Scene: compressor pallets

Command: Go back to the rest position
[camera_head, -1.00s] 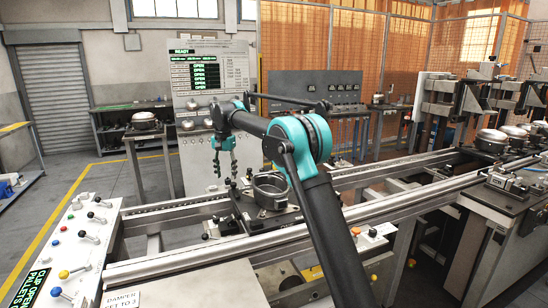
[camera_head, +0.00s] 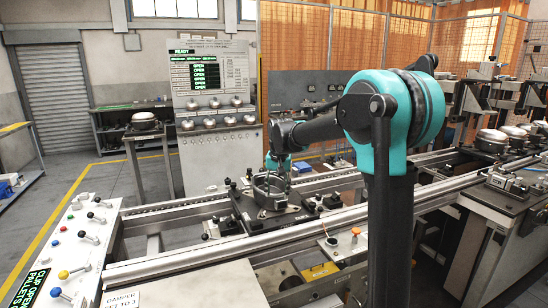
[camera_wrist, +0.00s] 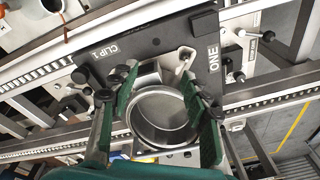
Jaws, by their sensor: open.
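My gripper (camera_head: 279,172) is open, low over the pallet in the middle of the rail line. In the wrist view its two green fingers (camera_wrist: 164,88) stand apart at either side of a round metal cup (camera_wrist: 162,118). I cannot tell whether they touch it. The cup (camera_head: 268,198) sits on the dark pallet (camera_head: 243,210), partly behind the fingers in the head view. The pallet is marked "CLIP 1" and "ONE" in the wrist view (camera_wrist: 118,68).
A control panel (camera_head: 75,235) with knobs and levers stands at the left front. A status board (camera_head: 213,75) reads "READY" and several "OPEN" lines. Long rails (camera_head: 175,262) run past the pallet. More fixtures (camera_head: 508,180) stand at the right.

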